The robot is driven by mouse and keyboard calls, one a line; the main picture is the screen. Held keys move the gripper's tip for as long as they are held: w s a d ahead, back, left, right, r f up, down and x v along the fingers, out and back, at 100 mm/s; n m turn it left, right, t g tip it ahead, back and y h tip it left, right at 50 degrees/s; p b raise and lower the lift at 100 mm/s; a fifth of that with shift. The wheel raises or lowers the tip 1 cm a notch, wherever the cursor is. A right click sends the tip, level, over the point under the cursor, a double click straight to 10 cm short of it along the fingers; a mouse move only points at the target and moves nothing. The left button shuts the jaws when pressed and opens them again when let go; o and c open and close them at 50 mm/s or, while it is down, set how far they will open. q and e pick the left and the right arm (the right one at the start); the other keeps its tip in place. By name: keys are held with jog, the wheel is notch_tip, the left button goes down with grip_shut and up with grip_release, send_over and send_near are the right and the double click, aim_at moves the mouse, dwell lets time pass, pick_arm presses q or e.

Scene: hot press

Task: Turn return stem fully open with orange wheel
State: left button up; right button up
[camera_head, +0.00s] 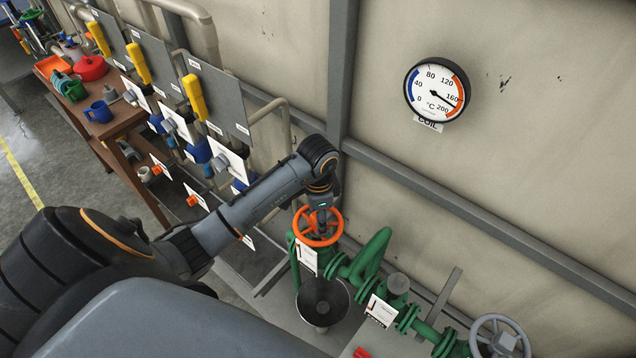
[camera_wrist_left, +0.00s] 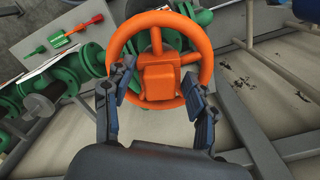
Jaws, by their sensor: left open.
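The orange wheel (camera_head: 318,226) sits on top of green pipework, below the end of my left arm in the head view. In the left wrist view the orange wheel (camera_wrist_left: 206,62) fills the upper middle, with its square hub between my fingers. My left gripper (camera_wrist_left: 158,92) is open, one finger on each side of the hub. The fingers overlap the wheel's lower part in the picture; I cannot tell whether they touch it. In the head view the left gripper (camera_head: 322,208) is mostly hidden by its own wrist. The stem under the hub is hidden. My right gripper is not in view.
Green pipes (camera_head: 372,252) run right to a grey wheel (camera_head: 500,338). A dark bucket (camera_head: 322,302) is below the orange wheel. A round temperature gauge (camera_head: 437,89) hangs on the wall. A wooden table (camera_head: 126,116) with a blue mug (camera_head: 98,112) stands at the left.

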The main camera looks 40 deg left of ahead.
pick_arm(q)
jog(key=m, duration=0.2)
jog(key=shift+m, duration=0.4)
jog(key=m+b, duration=0.1)
jog(key=m, duration=0.2)
jog(key=shift+f+m, duration=0.1)
jog(key=shift+m, duration=0.3)
jog(key=m+b, duration=0.1)
jog(key=m, duration=0.4)
jog(key=shift+b, duration=0.35)
jog(key=shift+m, duration=1)
